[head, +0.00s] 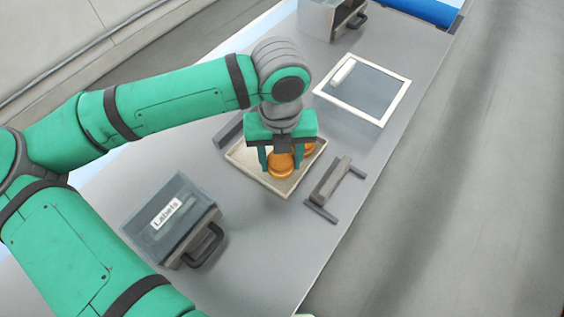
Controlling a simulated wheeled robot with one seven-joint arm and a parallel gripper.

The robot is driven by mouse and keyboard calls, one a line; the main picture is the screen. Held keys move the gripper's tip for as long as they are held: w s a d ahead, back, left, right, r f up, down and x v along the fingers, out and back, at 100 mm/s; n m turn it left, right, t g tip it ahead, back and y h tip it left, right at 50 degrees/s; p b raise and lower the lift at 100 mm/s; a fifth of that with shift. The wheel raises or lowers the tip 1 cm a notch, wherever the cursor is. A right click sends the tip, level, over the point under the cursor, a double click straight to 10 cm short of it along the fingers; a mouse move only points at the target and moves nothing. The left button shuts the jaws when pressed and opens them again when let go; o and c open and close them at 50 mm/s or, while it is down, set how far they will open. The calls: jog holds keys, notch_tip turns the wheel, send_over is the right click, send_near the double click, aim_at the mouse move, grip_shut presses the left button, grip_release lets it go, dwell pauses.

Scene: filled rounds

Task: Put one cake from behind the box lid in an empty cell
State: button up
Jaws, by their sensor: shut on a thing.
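My gripper (281,160) points down over a shallow beige tray (245,163) near the middle of the table. It is shut on a round orange-brown cake (281,167). Whether this cake is clear of the tray or touches it, I cannot tell. A second similar cake (309,149) shows partly, just right of the gripper and behind a finger. The arm and gripper hide part of the tray. No cells can be made out, and I cannot tell which thing is the box lid.
A grey lidded box marked "Labels" (172,220) stands front left, its dark handle facing right. A grey bar on feet (332,184) stands right of the tray. A white-framed panel (396,104) lies farther back. Another handled box (321,20) is at the back.

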aim_at(280, 159)
jog(key=shift+s+f, duration=0.1)
jog(key=shift+f, duration=0.95)
jog(key=shift+f, duration=0.15)
jog(key=o, duration=0.5)
jog(key=shift+c, duration=0.2)
notch_tip(280, 159, up, 12)
jog(key=shift+r, duration=0.15)
